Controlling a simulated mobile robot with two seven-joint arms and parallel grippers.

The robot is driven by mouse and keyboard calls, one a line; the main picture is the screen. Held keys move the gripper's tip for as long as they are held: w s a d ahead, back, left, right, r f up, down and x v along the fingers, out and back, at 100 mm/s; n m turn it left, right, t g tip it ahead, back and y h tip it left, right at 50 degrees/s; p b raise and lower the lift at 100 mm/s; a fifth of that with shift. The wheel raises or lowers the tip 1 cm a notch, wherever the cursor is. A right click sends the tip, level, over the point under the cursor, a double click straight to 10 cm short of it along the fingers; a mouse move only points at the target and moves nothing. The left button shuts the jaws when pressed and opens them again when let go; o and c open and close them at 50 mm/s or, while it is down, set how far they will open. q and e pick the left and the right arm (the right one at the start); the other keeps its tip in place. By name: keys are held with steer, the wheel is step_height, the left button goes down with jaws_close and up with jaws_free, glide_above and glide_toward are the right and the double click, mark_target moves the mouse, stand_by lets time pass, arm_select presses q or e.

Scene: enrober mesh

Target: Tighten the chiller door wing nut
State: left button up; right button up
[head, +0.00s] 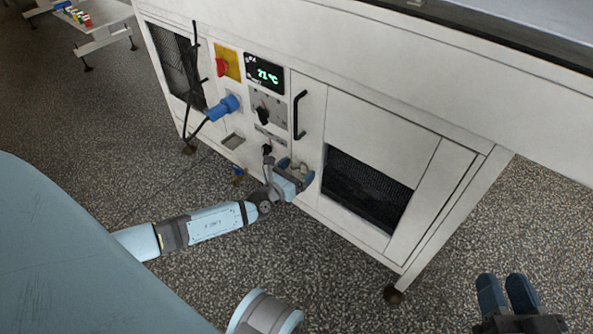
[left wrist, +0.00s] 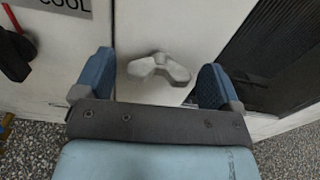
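The wing nut (left wrist: 158,68) is a pale grey, two-winged knob on the lower part of the white chiller door front. Its wings lie roughly level in the left wrist view. In the head view it shows small and pale (head: 297,167) between my left fingers. My left gripper (head: 296,174) is open, with its blue fingertips (left wrist: 156,82) on either side of the nut. Gaps show between the nut and both fingers. The door's black handle (head: 299,115) is above the nut. My right gripper (head: 505,281) is open and empty at the lower right, away from the machine.
Left of the door are a red knob on a yellow plate (head: 227,64), a green 21 °C display (head: 266,73), a blue plug (head: 223,107) with a black cable, and black switches. A dark mesh grille (head: 366,188) is right of the nut.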

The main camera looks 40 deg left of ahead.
arm_select(q)
steer(key=c, duration=0.8)
steer(key=shift+o, duration=0.2)
steer(key=shift+m, duration=0.6)
steer(key=o, duration=0.9)
steer(key=shift+o, duration=0.2)
steer(key=s+a+p, duration=0.1)
steer(key=s+p, duration=0.2)
steer(key=s, duration=1)
steer(key=shift+s, duration=0.4)
arm_select(e)
steer(key=shift+s+a+r+m+g, duration=0.15)
steer(key=shift+s+a+m, duration=0.05)
steer(key=shift+s+m, duration=0.25)
steer(key=shift+s+a+r+m+g, duration=0.2)
steer(key=shift+s+m, duration=0.1)
steer(key=shift+m, duration=0.15)
steer(key=shift+w+r, duration=0.1)
steer(key=shift+r, duration=0.1)
